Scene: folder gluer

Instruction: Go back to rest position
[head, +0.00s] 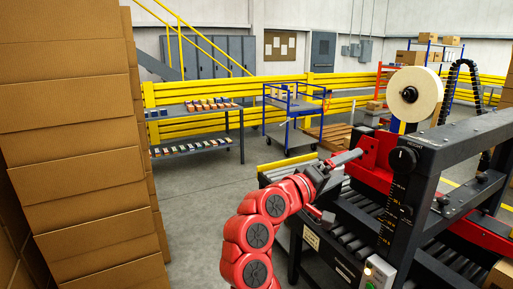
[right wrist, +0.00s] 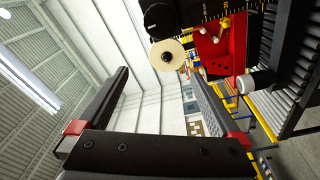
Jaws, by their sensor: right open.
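My right arm rises from the bottom middle of the head view, red and bent. Its gripper (head: 322,192) is in front of the dark roller machine (head: 402,197), beside its near-left side. In the right wrist view the two dark fingers of my right gripper (right wrist: 160,85) stand wide apart with nothing between them. Whether the gripper touches the machine cannot be told from the head view. My left gripper is not in view.
Stacked cardboard boxes (head: 75,130) rise close at the left. A tape roll (head: 414,93) sits on the machine. A grey table (head: 197,130) with small items and a blue cart (head: 290,135) stand farther back by yellow rails. The floor between boxes and machine is clear.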

